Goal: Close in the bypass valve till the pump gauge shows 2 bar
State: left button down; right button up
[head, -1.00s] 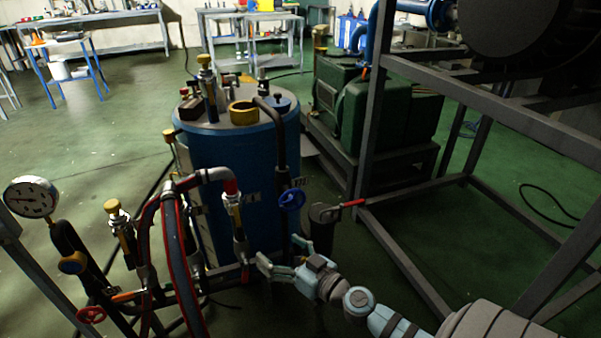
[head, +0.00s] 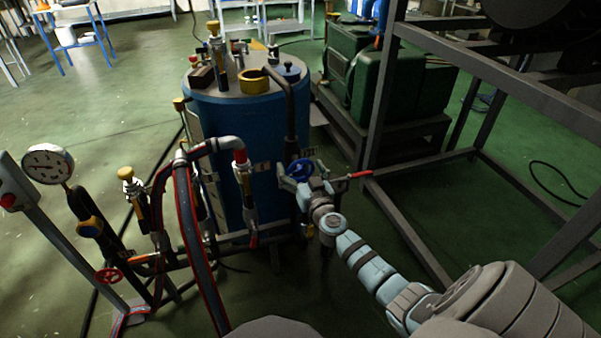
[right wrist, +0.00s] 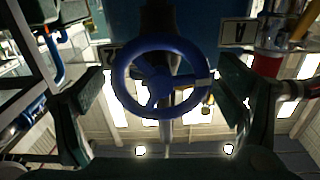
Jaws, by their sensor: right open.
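A blue handwheel (head: 299,169) on the dark pipe in front of the blue tank is the valve at my right gripper (head: 306,182). In the right wrist view the blue wheel (right wrist: 157,80) fills the middle, its spokes showing. My right gripper (right wrist: 160,98) is open, one finger on each side of the wheel with gaps between. I cannot tell how deep the fingers reach. The round white gauge (head: 48,163) stands at the left on a dark pipe. Its face is too small to read surely. My left gripper is out of view.
The blue tank (head: 230,135) stands behind the wheel. A red-handled lever (head: 360,174) is just right of my gripper. A grey steel frame (head: 405,235) stands to the right. Hoses (head: 190,235) and a red handwheel (head: 109,275) are at the left.

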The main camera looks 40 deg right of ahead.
jog(key=c, duration=1.2)
jog(key=shift+r, duration=0.1)
jog(key=shift+m+p, duration=0.65)
jog(key=shift+m, duration=0.55)
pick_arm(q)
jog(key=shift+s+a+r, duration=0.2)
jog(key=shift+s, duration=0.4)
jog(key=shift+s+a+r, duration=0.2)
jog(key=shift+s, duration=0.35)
pick_arm(e)
jog(key=o, duration=1.2)
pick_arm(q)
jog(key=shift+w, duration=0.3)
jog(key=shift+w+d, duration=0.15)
pick_arm(e)
jog(key=shift+s, duration=0.1)
